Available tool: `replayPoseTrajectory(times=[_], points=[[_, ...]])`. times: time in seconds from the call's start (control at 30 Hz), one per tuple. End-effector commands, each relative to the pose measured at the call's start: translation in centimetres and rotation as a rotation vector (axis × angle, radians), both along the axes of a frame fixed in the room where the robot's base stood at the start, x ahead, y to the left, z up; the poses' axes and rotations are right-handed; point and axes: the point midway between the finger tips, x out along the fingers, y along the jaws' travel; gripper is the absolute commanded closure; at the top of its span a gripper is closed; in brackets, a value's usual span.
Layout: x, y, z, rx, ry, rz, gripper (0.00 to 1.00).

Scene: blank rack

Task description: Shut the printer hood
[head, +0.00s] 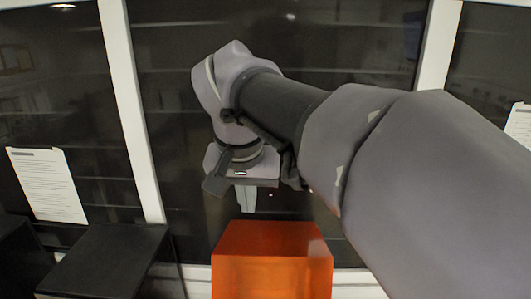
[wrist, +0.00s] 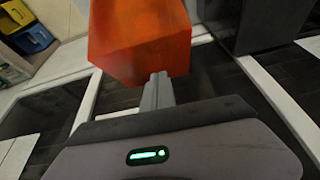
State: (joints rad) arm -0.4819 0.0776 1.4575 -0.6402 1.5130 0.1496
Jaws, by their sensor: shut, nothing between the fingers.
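The printer hood (head: 272,258) is an orange box-shaped cover, low in the middle of the head view. Its top and front faces show; its lower part is cut off by the frame edge. The hood also fills the upper middle of the wrist view (wrist: 138,40). My gripper (head: 247,205) is shut and empty, pointing down just above and behind the hood's top edge in the head view. In the wrist view its fingers (wrist: 157,88) reach toward the hood's lower edge. I cannot tell whether they touch it. The printer body and hinge are not clearly seen.
A black box (head: 105,262) stands left of the hood. Behind are dark glass panels with white posts (head: 132,110) and a paper sheet (head: 47,185) on the left. The wrist view shows yellow and blue bins (wrist: 28,32) at upper left.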

Motion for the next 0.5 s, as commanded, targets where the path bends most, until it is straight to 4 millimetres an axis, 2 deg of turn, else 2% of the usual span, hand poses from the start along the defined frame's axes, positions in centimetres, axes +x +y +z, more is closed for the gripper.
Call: replayPoseTrajectory(times=[0.03,0.17,0.5], points=[[-0.1,0.1,0.7,-0.008,0.008,0.027,1.00],[0.1,0.2,-0.7,-0.015,0.015,0.050,1.00],[2.6,0.0,-7.5,-0.016,0.016,0.046,1.00]])
